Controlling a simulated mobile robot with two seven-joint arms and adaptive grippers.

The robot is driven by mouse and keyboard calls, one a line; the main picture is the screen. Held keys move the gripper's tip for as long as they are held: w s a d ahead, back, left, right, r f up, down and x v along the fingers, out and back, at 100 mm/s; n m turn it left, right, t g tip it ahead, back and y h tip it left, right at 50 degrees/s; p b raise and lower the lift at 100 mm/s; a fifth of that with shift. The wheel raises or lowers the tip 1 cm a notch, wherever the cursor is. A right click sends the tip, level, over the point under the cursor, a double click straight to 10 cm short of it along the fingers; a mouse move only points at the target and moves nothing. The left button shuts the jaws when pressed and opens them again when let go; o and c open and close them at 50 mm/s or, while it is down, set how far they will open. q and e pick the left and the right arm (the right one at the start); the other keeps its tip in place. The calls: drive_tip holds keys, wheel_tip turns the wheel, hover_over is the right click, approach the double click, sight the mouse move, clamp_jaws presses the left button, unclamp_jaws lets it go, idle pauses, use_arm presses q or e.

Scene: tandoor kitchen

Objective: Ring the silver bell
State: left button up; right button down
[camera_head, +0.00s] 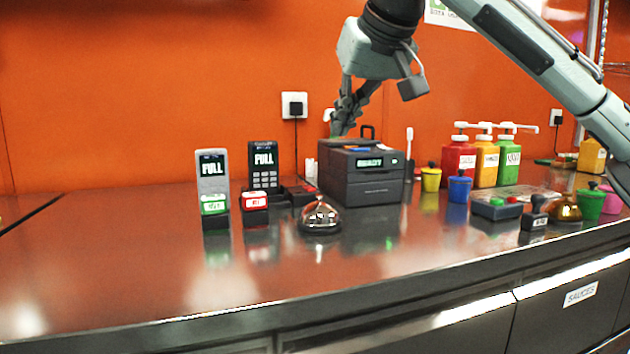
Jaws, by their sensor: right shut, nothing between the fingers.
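The silver bell (320,218), a shiny dome on a dark base, stands on the dark counter left of centre. A gold bell (565,209) stands farther right, beside a dark stamp. My right gripper (340,131) is shut and empty, pointing down. In the picture it is above and slightly right of the silver bell, at the top left of the black printer-like box (362,174). Its exact depth over the box is unclear. My left gripper is not in view.
Red, yellow and green pump bottles (459,161) and several small coloured pots stand right. The counter's front and left are clear.

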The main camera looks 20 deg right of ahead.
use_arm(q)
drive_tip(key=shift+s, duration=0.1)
use_arm(e)
drive_tip(key=shift+s, duration=0.15)
hover_over(319, 197)
drive_tip(key=f, duration=0.5)
drive_tip(key=s+f, duration=0.1)
drive_tip(key=f, duration=0.1)
drive_tip(key=shift+d+f+b, duration=0.2)
drive_tip(key=shift+d+b, duration=0.15)
drive_tip(key=shift+d, duration=0.05)
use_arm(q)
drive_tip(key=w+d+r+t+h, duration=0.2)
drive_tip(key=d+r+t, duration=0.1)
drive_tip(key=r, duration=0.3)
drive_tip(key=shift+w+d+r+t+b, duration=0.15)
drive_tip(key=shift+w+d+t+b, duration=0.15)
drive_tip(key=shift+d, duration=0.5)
use_arm(e)
drive_tip(key=shift+f, duration=1.85)
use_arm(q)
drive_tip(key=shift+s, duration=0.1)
use_arm(e)
drive_tip(key=shift+f, duration=0.1)
